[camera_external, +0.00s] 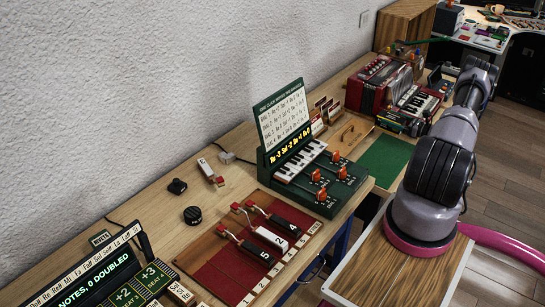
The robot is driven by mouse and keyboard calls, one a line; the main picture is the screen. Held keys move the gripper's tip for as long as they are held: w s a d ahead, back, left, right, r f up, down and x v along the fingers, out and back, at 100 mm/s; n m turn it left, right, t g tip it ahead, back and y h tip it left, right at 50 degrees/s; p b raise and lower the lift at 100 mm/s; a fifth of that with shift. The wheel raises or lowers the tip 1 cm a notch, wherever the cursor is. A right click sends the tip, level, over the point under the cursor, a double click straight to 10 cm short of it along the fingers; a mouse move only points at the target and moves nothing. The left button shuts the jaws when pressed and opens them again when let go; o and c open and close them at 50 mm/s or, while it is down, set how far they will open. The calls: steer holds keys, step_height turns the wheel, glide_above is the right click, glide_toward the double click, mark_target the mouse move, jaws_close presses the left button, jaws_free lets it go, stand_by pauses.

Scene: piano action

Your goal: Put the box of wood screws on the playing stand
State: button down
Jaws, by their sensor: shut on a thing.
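My arm (437,170) rises from its base at the right and reaches away toward the back. Its far end is small and overlaps the clutter there, and I cannot make out my gripper or what is between its fingers. I cannot pick out the box of wood screws for certain. A green stand (350,190) with a small white-and-black keyboard (300,160), orange-topped levers and an upright printed card (284,115) is on the middle of the bench; it looks like the playing stand. No box shows on it.
A red tray (228,287) with numbered key pieces lies in front of the stand. A green mat (385,158), a red accordion (372,85) and a wooden cabinet (405,24) are farther back. A cluttered desk (490,32) is behind.

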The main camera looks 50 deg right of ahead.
steer(key=shift+f, duration=3.9)
steer(key=shift+f, duration=0.4)
jaws_free()
steer(key=shift+f, duration=0.1)
steer(key=s, duration=1)
steer(key=shift+s, duration=0.4)
